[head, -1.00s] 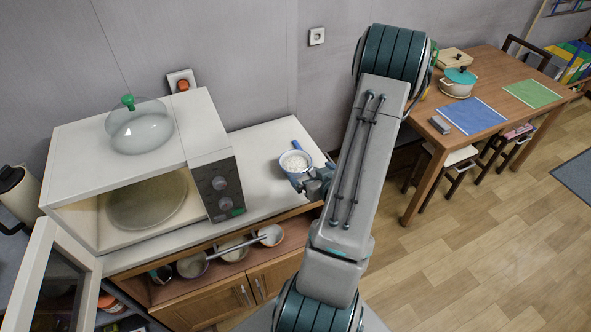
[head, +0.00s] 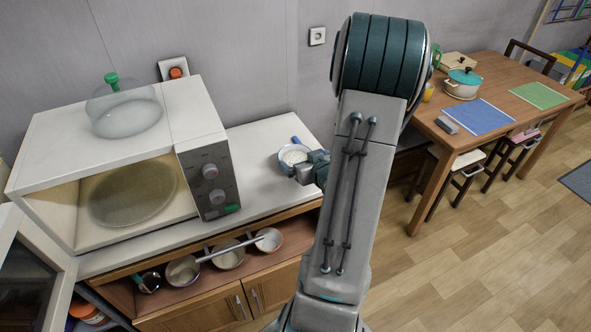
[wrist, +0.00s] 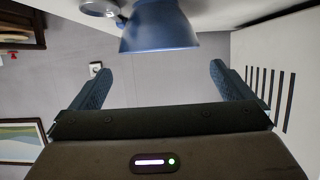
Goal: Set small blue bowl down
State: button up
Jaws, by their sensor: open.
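The small blue bowl (head: 285,161), pale inside, stands upright on the white countertop (head: 262,190), right of the microwave. In the wrist view, whose picture is upside down, the blue bowl (wrist: 160,30) is ahead of the fingertips and apart from both. My gripper (head: 306,170) is at the bowl's right side in the head view, its fingers partly hidden there. In the wrist view my gripper (wrist: 156,70) shows its two fingers spread wide with nothing between them.
A microwave (head: 205,150) with its door open and a glass cover (head: 125,115) on top stands at left. A blue-handled thing (head: 297,140) lies behind the bowl. Several pans (head: 183,270) sit on the shelf below. Countertop between microwave and bowl is clear.

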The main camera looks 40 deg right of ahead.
aim_at(290, 151)
jog(key=shift+x, duration=0.95)
jog(key=shift+f+b+x, duration=0.15)
jog(key=shift+b+x, duration=0.2)
jog(key=shift+x, duration=1)
jog(key=shift+f+b+x, duration=0.2)
jog(key=shift+b+x, duration=0.1)
jog(key=shift+x, duration=1)
jog(key=shift+s, duration=0.15)
jog(key=c, duration=1)
jog(key=shift+c, duration=0.5)
jog(key=shift+r, duration=0.1)
